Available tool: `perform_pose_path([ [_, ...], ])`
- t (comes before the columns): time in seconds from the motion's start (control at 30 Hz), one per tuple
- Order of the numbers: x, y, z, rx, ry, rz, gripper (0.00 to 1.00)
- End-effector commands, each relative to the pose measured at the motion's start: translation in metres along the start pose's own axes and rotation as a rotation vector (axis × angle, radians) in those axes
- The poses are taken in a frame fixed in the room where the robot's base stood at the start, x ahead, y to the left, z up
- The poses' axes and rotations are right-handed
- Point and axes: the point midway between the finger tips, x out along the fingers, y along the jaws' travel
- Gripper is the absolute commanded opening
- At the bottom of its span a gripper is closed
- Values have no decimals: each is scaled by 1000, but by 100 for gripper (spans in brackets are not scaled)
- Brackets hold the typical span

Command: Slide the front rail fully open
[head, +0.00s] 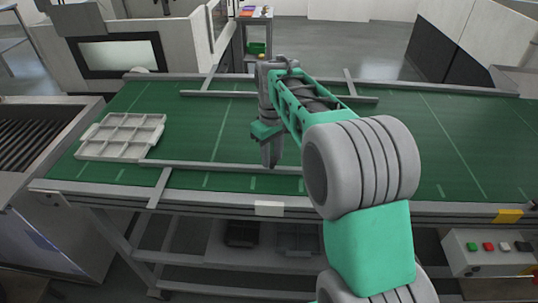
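The front rail (215,167) is a thin grey bar lying along the near side of the green conveyor belt (400,135). A grey bracket arm (159,187) runs from its left part over the belt's near edge. The rail's right part is hidden behind my arm. My gripper (271,160) points down over the belt, with its tips seen close to the rail at its far side. I cannot tell whether it touches the rail or whether its fingers are apart.
A pale compartment tray (124,135) stands on the belt at the left, close to the rail's left end. A back rail (235,94) runs along the far side. A button box (490,250) hangs at the front right. The belt's middle is clear.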

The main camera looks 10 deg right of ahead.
Motion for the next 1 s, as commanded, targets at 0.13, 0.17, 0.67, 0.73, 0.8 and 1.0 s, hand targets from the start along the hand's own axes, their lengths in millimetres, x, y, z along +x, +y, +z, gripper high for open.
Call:
perform_pose_path([
  [0.13,0,0,0,0,0,0,20],
  [0.17,0,0,0,0,0,0,18],
  [0.67,-1,1,0,2,1,1,0],
  [0.73,-1,1,0,2,2,1,0],
  [0.8,-1,1,0,2,2,1,0],
  [1.0,-1,1,0,3,2,2,0],
])
